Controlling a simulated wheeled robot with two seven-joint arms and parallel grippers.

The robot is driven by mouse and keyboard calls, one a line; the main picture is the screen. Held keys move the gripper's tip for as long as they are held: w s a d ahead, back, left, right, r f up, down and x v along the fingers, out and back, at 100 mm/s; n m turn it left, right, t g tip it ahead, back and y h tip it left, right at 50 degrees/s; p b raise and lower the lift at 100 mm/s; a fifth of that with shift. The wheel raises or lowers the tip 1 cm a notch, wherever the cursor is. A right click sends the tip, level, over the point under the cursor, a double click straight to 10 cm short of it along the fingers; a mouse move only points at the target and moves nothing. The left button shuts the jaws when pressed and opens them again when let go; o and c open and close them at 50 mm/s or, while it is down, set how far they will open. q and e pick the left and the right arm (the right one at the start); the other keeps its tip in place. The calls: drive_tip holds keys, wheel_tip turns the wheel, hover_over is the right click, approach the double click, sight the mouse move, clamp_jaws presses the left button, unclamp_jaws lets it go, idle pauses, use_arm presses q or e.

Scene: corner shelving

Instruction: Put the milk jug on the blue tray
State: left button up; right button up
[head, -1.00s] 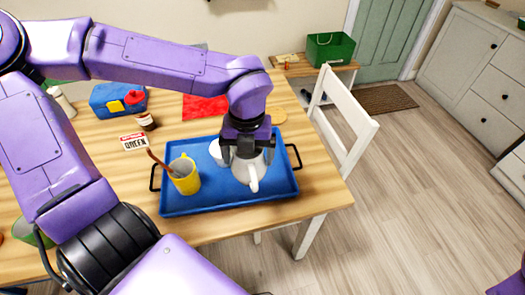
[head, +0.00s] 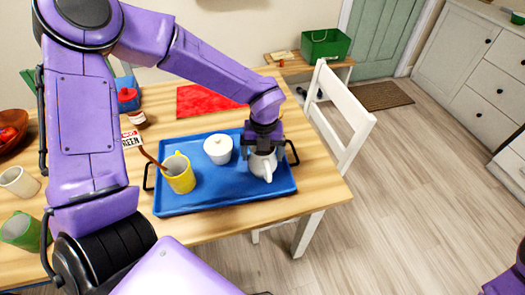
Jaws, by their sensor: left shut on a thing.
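The white milk jug (head: 262,168) is at the right end of the blue tray (head: 220,196), upright, with its handle towards me. My left gripper (head: 264,148) comes down from above and is shut on the jug's upper part, hiding much of its top. The jug is over the tray surface; I cannot tell whether its base touches it. The tray lies on the wooden table and has a black handle at each end. My right gripper is out of the picture.
On the tray stand a yellow mug (head: 179,175) with a wooden spoon and a white lidded pot (head: 218,148), left of the jug. A red cloth (head: 205,100) lies behind. A white chair (head: 342,115) stands against the table's right side. The tray's front middle is clear.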

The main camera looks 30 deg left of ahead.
use_arm(q)
drive_tip(key=shift+f, duration=0.1)
drive_tip(key=o, duration=1.1)
wheel_tip(320, 180, up, 12)
drive_tip(key=shift+d+r, duration=0.15)
drive_tip(key=shift+r, duration=0.05)
